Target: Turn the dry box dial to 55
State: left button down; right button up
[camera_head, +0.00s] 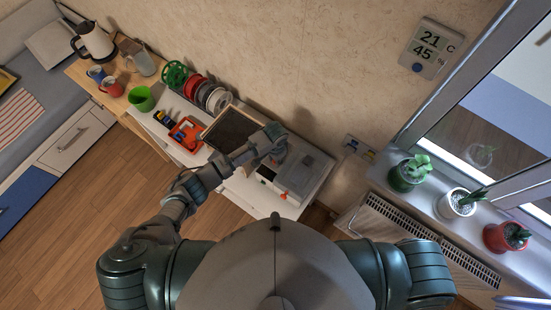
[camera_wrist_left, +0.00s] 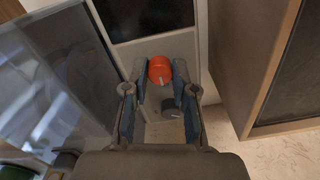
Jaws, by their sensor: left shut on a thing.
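An orange-red dial (camera_wrist_left: 160,70) with a pale mark on its rim sits on a light panel in the left wrist view. A dark screen (camera_wrist_left: 145,15) lies beyond it; no reading shows on it. A second, dark grey knob (camera_wrist_left: 172,108) sits on the near side of the dial. My left gripper (camera_wrist_left: 161,72) is shut on the orange-red dial, one finger on each side. My right gripper is out of view.
A wood-framed dark panel (camera_head: 234,130) stands close beside the left gripper. Spools (camera_head: 193,86), an orange tray (camera_head: 186,134) and a green cup (camera_head: 141,98) are farther left. Potted plants (camera_head: 408,173) line the windowsill at right. A wall display (camera_head: 430,47) reads 21 and 45.

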pick_arm(q)
jog(key=c, duration=0.9)
grip_release()
notch_tip(320, 180, up, 12)
jog(key=shift+w+d+f, duration=0.1)
